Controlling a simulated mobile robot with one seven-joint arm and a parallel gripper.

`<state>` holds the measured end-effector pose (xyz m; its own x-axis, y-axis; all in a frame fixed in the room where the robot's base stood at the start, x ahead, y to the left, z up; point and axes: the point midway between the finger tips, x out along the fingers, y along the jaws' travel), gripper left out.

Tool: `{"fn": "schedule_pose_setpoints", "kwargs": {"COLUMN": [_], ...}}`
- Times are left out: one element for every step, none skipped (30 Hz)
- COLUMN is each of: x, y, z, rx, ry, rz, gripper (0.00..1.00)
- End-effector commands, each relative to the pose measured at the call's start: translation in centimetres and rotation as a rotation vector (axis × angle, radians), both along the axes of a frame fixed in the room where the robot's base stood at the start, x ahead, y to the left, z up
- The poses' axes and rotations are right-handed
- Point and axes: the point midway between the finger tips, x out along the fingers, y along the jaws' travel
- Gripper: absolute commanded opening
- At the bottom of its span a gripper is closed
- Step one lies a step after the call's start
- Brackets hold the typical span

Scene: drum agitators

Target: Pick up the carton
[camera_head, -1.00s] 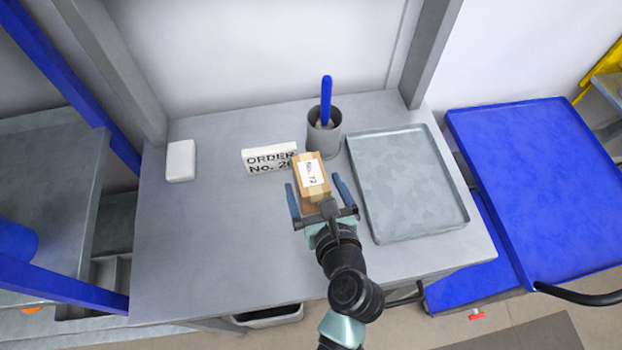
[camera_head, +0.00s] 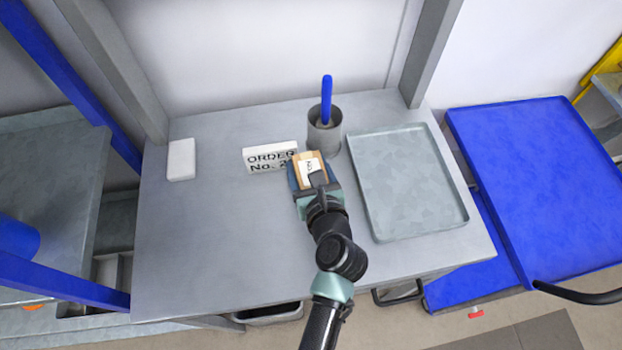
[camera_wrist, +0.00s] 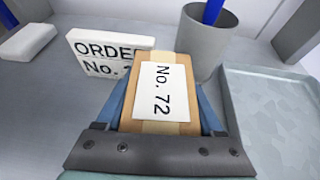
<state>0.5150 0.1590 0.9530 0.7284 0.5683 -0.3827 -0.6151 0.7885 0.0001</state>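The carton (camera_head: 309,168) is a small brown box with a pale tape strip and a white label. In the wrist view the carton (camera_wrist: 162,98) shows its label reading "No. 72", turned sideways. My gripper (camera_head: 312,177) is over the carton, with one blue finger against each side. In the wrist view my gripper (camera_wrist: 163,105) is shut on the carton. The carton's underside is hidden, so I cannot tell whether it touches the table.
A white "ORDER No." sign (camera_head: 268,157) stands just left of the carton. A grey cup (camera_head: 325,135) with a blue-handled item is behind it. A grey tray (camera_head: 409,185) lies to the right. A white block (camera_head: 181,160) sits at the left.

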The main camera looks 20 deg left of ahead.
Motion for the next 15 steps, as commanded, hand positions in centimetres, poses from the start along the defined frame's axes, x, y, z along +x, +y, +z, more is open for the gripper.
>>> {"fn": "schedule_pose_setpoints", "kwargs": {"x": [-0.02, -0.02, -0.02, -0.02, -0.02, -0.02, -0.02, -0.02, -0.02, -0.02, 0.01, 0.01, 0.01, 0.01, 0.01], "y": [-0.01, -0.01, -0.01, -0.01, -0.01, -0.01, -0.02, -0.02, -0.02, -0.02, -0.02, -0.02, -0.03, -0.03, -0.03], "z": [0.00, 0.00, 0.00, 0.00, 0.00, 0.00, 0.00, 0.00, 0.00, 0.00, 0.08, 0.08, 0.09, 0.08, 0.08], "rx": [0.000, 0.000, 0.000, 0.000, 0.000, 0.000, 0.000, 0.000, 0.000, 0.000, 0.001, 0.001, 0.001, 0.000, 0.000], "ry": [0.000, 0.000, 0.000, 0.000, 0.000, 0.000, 0.000, 0.000, 0.000, 0.000, -0.001, -0.001, -0.002, -0.001, -0.001], "rz": [0.000, 0.000, 0.000, 0.000, 0.000, 0.000, 0.000, 0.000, 0.000, 0.000, 0.000, 0.000, -0.001, -0.001, -0.001], "gripper": [0.59, 0.53, 0.46, 0.41, 0.35, 0.28, 0.23, 0.17, 0.10, 0.05, 0.02, 0.02, 0.02, 0.02, 0.02]}}
